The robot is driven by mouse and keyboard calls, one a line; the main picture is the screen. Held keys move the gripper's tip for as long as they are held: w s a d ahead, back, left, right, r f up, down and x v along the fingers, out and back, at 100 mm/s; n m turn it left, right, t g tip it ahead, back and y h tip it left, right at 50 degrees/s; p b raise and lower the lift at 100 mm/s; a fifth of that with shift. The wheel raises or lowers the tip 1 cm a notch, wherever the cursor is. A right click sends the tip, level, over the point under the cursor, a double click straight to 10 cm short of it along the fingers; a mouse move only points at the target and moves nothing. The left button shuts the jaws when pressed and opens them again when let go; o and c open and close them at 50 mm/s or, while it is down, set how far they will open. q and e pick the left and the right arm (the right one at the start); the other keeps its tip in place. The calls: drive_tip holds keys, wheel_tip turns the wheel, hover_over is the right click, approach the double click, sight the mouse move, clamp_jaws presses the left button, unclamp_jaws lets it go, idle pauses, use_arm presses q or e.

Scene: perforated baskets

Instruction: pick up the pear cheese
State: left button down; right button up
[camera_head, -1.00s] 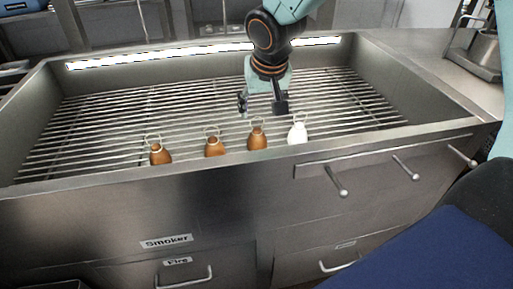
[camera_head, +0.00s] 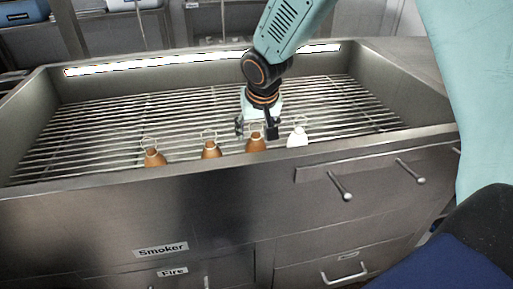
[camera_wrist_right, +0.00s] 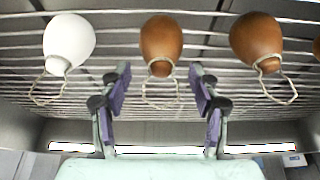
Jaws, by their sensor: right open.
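Several pear-shaped cheeses with string loops stand in a row along the front of the smoker rack. In the head view, three are brown: one at left (camera_head: 154,158), a middle one (camera_head: 211,150) and one (camera_head: 256,144) near my gripper. A white one (camera_head: 297,138) stands at the right end. My right gripper (camera_head: 256,130) is open, pointing down by the third brown cheese. In the right wrist view, that brown cheese (camera_wrist_right: 161,38) lies ahead of my gripper (camera_wrist_right: 160,76), its loop between the fingers. The white cheese (camera_wrist_right: 69,38) and another brown one (camera_wrist_right: 256,38) flank it.
The bar rack (camera_head: 110,125) lies inside a steel smoker basin with raised walls. Its front rim (camera_head: 120,178) runs just before the cheeses. Drawer handles (camera_head: 340,185) stick out from the front. The rack behind the row is largely clear.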

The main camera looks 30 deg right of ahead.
drive_tip(key=shift+w+f, duration=0.1)
drive_tip(key=shift+w, duration=0.05)
drive_tip(key=c, duration=0.4)
clamp_jaws()
